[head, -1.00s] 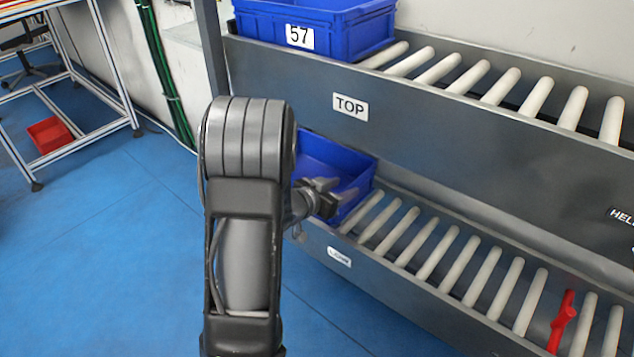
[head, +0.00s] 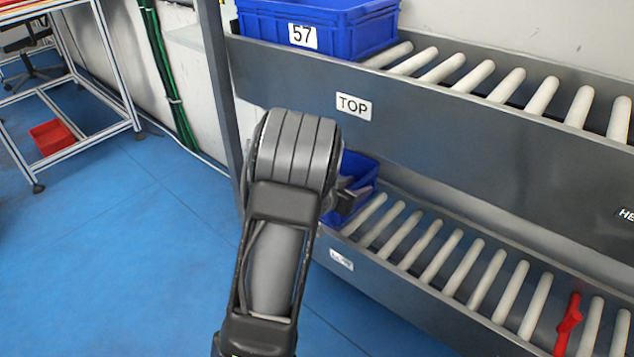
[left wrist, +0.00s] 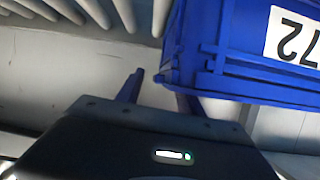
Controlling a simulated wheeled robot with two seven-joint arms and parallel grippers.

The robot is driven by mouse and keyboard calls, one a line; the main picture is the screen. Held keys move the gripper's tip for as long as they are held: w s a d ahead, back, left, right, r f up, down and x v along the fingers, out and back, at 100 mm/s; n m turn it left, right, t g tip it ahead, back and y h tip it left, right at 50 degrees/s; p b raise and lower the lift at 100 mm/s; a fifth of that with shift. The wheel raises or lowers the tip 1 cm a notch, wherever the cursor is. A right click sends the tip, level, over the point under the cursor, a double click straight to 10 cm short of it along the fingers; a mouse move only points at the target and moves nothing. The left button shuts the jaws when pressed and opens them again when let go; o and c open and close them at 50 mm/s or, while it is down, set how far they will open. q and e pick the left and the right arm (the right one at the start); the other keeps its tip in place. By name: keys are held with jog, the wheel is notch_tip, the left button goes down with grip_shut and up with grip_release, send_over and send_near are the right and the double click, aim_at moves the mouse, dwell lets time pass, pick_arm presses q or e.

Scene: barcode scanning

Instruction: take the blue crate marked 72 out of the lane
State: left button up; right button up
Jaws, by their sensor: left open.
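The blue crate marked 72 (head: 360,168) is in the lower lane at its left end, largely hidden behind my left arm in the head view. In the left wrist view the crate (left wrist: 225,60) is close at the upper right, its 72 label upside down. My left gripper (left wrist: 160,88) is open, its two fingers beside the crate's near corner. One finger overlaps the crate's edge in the picture; I cannot tell whether it touches. In the head view the left gripper (head: 348,194) is mostly hidden behind my arm. My right gripper is not in view.
A blue crate marked 57 (head: 318,28) is on the top lane, above the lower one. White rollers (head: 450,262) run right along the lower lane, with a red piece (head: 568,322) further along. A grey post (head: 215,75) stands left of the lanes. The blue floor (head: 120,260) is open at left.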

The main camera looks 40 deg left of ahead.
pick_arm(q)
jog(key=x, duration=0.2)
jog(key=shift+w+f, duration=0.2)
jog(key=shift+w, duration=0.05)
dwell(0.4)
grip_shut()
jog(key=shift+r, duration=0.1)
dwell(1.1)
